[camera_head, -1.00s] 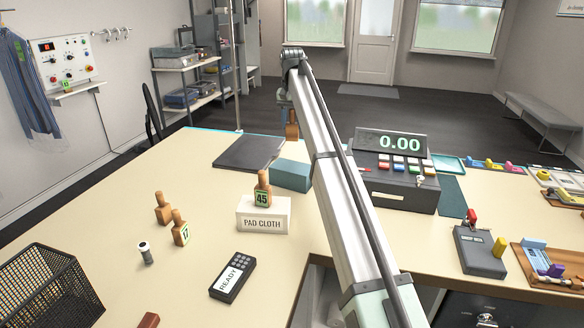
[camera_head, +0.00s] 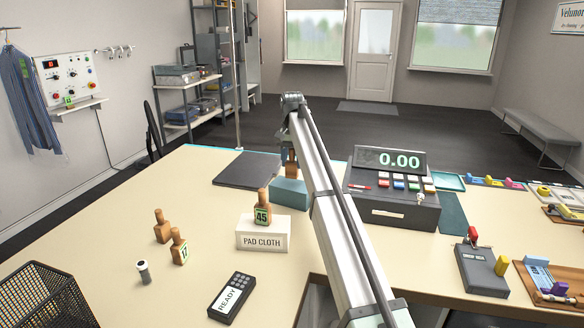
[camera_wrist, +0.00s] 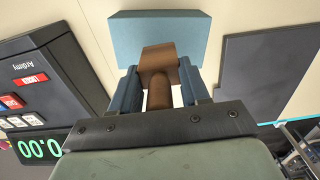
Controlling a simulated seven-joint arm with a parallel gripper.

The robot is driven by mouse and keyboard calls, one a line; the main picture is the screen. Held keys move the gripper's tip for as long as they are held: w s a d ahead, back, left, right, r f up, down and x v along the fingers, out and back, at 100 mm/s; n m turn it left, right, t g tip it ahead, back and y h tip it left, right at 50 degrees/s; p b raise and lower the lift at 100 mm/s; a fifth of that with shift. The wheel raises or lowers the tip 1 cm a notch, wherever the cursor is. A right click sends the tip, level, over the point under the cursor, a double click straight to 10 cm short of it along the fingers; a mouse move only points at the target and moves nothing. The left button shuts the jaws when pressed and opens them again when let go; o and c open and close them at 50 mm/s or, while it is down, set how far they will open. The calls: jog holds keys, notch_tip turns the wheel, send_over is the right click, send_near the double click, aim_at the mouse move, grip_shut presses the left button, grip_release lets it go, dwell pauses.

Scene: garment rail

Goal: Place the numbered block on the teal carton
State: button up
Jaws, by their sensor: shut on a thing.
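The teal carton (camera_head: 290,195) stands on the table behind the white PAD CLOTH box; it fills the top middle of the wrist view (camera_wrist: 158,28). My gripper (camera_wrist: 159,72) is shut on a brown wooden block (camera_wrist: 158,58); no number shows on its visible faces. In the head view the held block (camera_head: 291,170) is right at the carton's top, partly hidden by my arm. I cannot tell whether it touches the carton. A wooden block numbered 45 (camera_head: 262,208) stands on the PAD CLOTH box (camera_head: 262,240). One numbered 17 (camera_head: 180,247) stands on the table.
Another wooden block (camera_head: 161,227) stands behind block 17. A dark flat pad (camera_head: 247,169) lies left of the carton; a register (camera_head: 385,195) reading 0.00 stands to the right. A READY handset (camera_head: 231,297) and a wire basket (camera_head: 38,298) are in front.

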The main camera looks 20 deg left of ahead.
jog(key=shift+f, duration=1.25)
jog(key=shift+f, duration=0.15)
jog(key=o, duration=1.3)
notch_tip(320, 180, up, 12)
jog(key=shift+r, duration=0.2)
